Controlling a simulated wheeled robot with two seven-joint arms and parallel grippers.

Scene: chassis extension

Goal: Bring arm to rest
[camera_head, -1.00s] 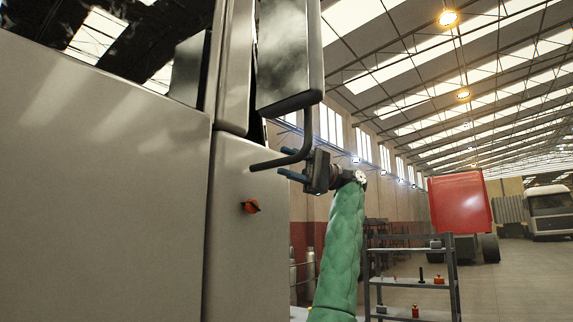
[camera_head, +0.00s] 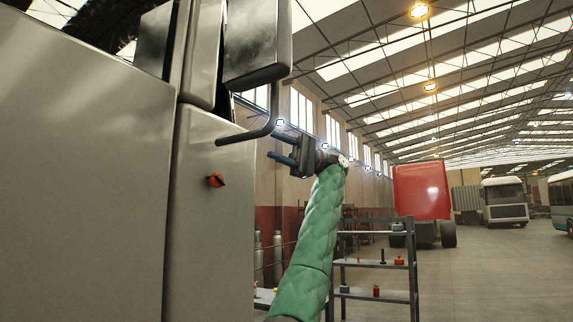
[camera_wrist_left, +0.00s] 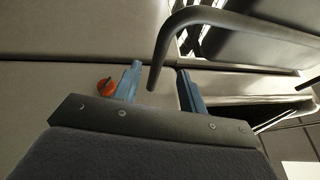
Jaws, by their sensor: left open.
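My left gripper (camera_head: 269,144) is at the end of the green-sleeved arm (camera_head: 312,225) in the head view. Its two blue fingers point left and are apart, with nothing held. They are close beside the bent dark mirror bracket (camera_head: 247,136) of the truck cab. In the left wrist view, my left gripper (camera_wrist_left: 158,75) is open and the bracket's end (camera_wrist_left: 155,75) shows between its fingers, apparently beyond them; exact clearance cannot be told. The cab's side panel (camera_head: 213,235) faces the gripper. My right gripper is not in view.
An orange knob (camera_head: 215,180) sits on the cab panel. A dark mirror (camera_head: 257,45) hangs above the gripper. A grey shelf rack (camera_head: 378,268) with small items stands at the right. A red truck (camera_head: 422,190) and open floor (camera_head: 480,275) are further back.

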